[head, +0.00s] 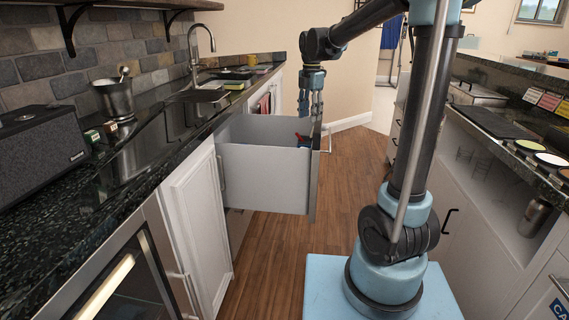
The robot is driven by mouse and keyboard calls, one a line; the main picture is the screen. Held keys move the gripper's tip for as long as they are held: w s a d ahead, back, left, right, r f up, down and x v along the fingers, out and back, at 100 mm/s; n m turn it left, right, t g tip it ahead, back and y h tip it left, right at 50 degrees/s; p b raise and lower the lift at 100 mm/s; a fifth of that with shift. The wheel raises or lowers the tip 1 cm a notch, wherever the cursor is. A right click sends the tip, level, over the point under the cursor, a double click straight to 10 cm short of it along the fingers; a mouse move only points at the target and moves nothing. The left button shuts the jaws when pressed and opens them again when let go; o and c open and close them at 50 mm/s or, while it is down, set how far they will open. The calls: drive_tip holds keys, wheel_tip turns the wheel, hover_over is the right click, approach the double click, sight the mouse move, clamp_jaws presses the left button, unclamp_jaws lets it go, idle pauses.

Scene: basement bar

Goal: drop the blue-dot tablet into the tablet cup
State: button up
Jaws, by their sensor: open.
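My gripper (311,108) hangs pointing down over the far side of the pulled-out drawer (263,180), close to its front panel. It is open, and I see nothing between its fingers. A small blue and red item (303,141) shows inside the drawer below the gripper. It is too small to tell whether it is the blue-dot tablet. I cannot pick out the tablet cup for certain. The near drawer wall hides most of the drawer's inside.
The left counter (75,190) holds a black speaker (42,150), a metal bucket (116,97) and a sink tap (203,52). Several coloured discs (552,159) lie on the right counter. A metal bottle (535,218) stands below it. The wooden floor (275,262) between is clear.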

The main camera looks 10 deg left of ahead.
wheel_tip(320, 180, up, 10)
drive_tip(key=shift+f, duration=0.25)
drive_tip(key=s+d+f+m+t, duration=0.1)
drive_tip(key=s+d+f+m, duration=0.4)
drive_tip(key=s+d+m, duration=0.3)
drive_tip(key=s+d+f+m, duration=0.4)
drive_tip(key=s+d+m, duration=0.25)
drive_tip(key=s, duration=0.25)
drive_tip(key=s+d+f+m, duration=0.3)
drive_tip(key=s+f+m, duration=0.3)
drive_tip(key=s+f, duration=0.1)
drive_tip(key=s+d+f+m+t, duration=0.1)
drive_tip(key=s+d+f+m, duration=0.3)
drive_tip(key=f, duration=0.5)
drive_tip(key=s+m, duration=0.2)
drive_tip(key=s, duration=0.1)
drive_tip(key=shift+s+d+f, duration=0.15)
drive_tip(key=shift+s+f, duration=0.15)
drive_tip(key=shift+f, duration=0.05)
